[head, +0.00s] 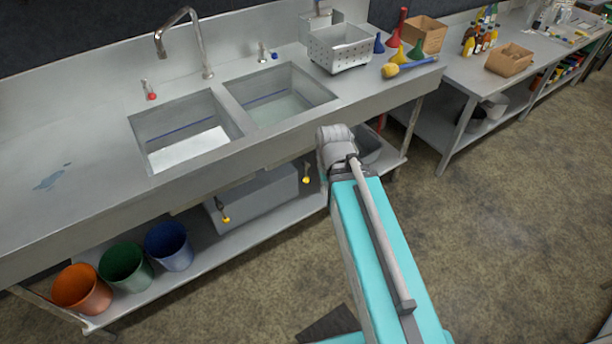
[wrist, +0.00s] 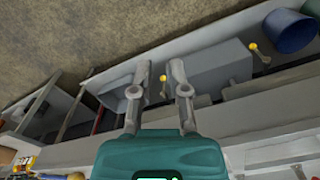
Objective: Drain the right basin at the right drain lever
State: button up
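The right drain lever (head: 306,179), with a yellow knob, hangs under the counter below the right basin (head: 318,88). The left drain lever (head: 226,219) hangs under the left basin (head: 160,122). Liquid seems to stand in both basins. In the wrist view, which looks upside down, my gripper (wrist: 159,70) is open, its two fingers apart. The right lever's yellow knob (wrist: 163,78) shows between the fingers, seemingly beyond them; I see no contact. The left lever (wrist: 260,53) is further right there. In the head view my gripper is hidden behind my arm and the counter.
The steel counter (head: 60,150) overhangs the levers, with a grey tank (head: 265,198) on the shelf behind them. Orange (head: 82,290), green (head: 125,266) and blue (head: 168,245) buckets stand on the lower shelf at left. The floor (head: 500,240) at right is clear.

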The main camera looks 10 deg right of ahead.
jog(key=shift+o, duration=1.1)
jog(key=shift+w+f, duration=0.15)
jog(key=shift+f, duration=0.2)
jog(key=shift+o, duration=0.2)
jog(key=w+a+f+m+t+y+b, duration=0.1)
jog(key=w+f+m+y+b, duration=0.1)
jog(key=f+b, duration=0.4)
jog(key=w+a+f+m+t+y+b, duration=0.1)
jog(key=w+f+m+y+b, duration=0.1)
jog(key=f+b, duration=0.4)
jog(key=w+m+b, duration=0.1)
jog(key=w+b, duration=0.1)
jog(key=shift+w+a+f+m+b, duration=0.2)
jog(key=shift+w+a+m+b, duration=0.1)
jog(key=shift+w+a+m, duration=0.1)
jog(key=m+t+y+b, duration=0.6)
jog(key=m+t+b, duration=0.7)
jog(key=m+b, duration=1.85)
send_near(306, 177)
jog(key=s+d+n+b, duration=0.2)
jog(key=n+b, duration=0.6)
jog(key=b, duration=0.1)
jog(key=shift+s+d+r, duration=0.15)
jog(key=shift+s+d, duration=0.05)
jog(key=shift+s, duration=0.05)
jog(key=shift+w, duration=0.1)
jog(key=shift+x, duration=6.85)
jog(key=shift+a, duration=0.1)
